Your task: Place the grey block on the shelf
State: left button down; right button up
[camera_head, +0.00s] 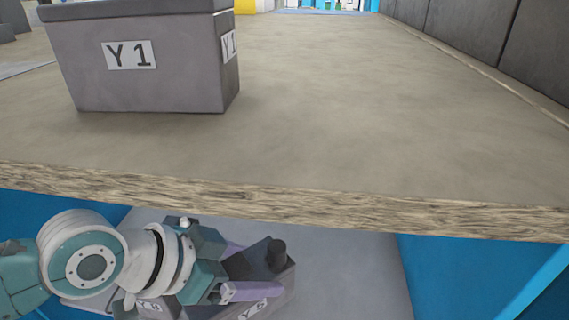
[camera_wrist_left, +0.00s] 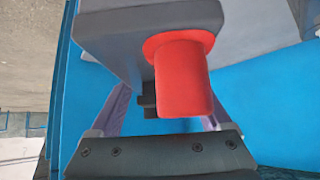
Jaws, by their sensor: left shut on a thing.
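My left gripper (camera_head: 238,270) is below the front edge of a broad tan board (camera_head: 370,110), which looks like the shelf. My wrist and hand hide part of this block. In the left wrist view the grey block (camera_wrist_left: 115,25) shows close up between the fingers (camera_wrist_left: 165,110), with a red round post (camera_wrist_left: 183,75). My right gripper is not in view.
A grey block marked Y1 (camera_head: 145,75) stands on the board at the left. The board's middle and right are clear. A dark panelled wall (camera_head: 465,35) runs along its right side. Blue panels (camera_head: 450,275) flank the space below the rough front edge (camera_head: 330,208).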

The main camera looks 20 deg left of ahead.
pick_arm(q)
jog(key=w+d+f+b, duration=0.1)
jog(key=w+b, duration=0.1)
jog(key=w, duration=0.1)
jog(key=w+d+f+b, duration=0.1)
jog(key=w+d+b, duration=0.1)
jog(key=w, duration=0.1)
jog(key=w+d+f+b, duration=0.1)
jog(key=w+b, duration=0.1)
jog(key=b, duration=0.1)
jog(key=shift+w+d+f, duration=0.2)
jog(key=shift+w+d, duration=0.1)
jog(key=shift+w, duration=0.1)
jog(key=shift+r, duration=0.15)
jog(key=shift+c, duration=1.4)
grip_release()
jog(key=shift+s+f, duration=0.1)
jog(key=shift+f, duration=0.25)
jog(key=shift+o, duration=1.4)
jog(key=shift+a, duration=0.1)
jog(key=shift+r, duration=0.1)
